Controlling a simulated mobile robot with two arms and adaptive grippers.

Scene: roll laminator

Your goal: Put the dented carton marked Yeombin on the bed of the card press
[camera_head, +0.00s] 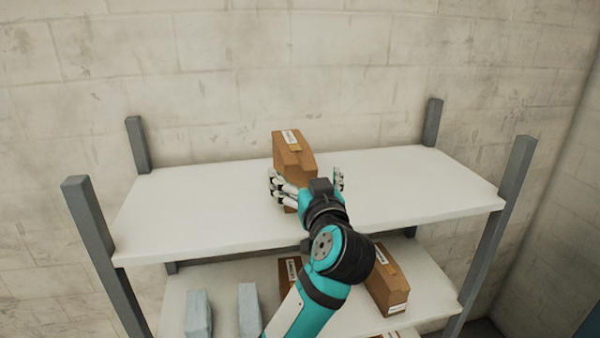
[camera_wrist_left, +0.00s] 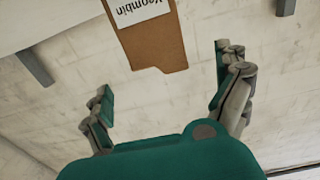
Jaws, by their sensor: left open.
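The brown carton (camera_head: 291,152) stands upright on the white top shelf board (camera_head: 420,190), with a white label and tape on its top. In the left wrist view the carton (camera_wrist_left: 156,45) appears upside down, its label reads Yeombin, and one corner looks stepped or dented. My left gripper (camera_head: 307,181) is open in front of the carton, with one finger on its left side and the other apart from it on the right. In the left wrist view the open fingers (camera_wrist_left: 164,72) are empty and the carton lies beyond them. The card press and my right gripper are not in view.
Grey posts (camera_head: 92,220) stand at the corners. A block wall is close behind. The top board is otherwise clear.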

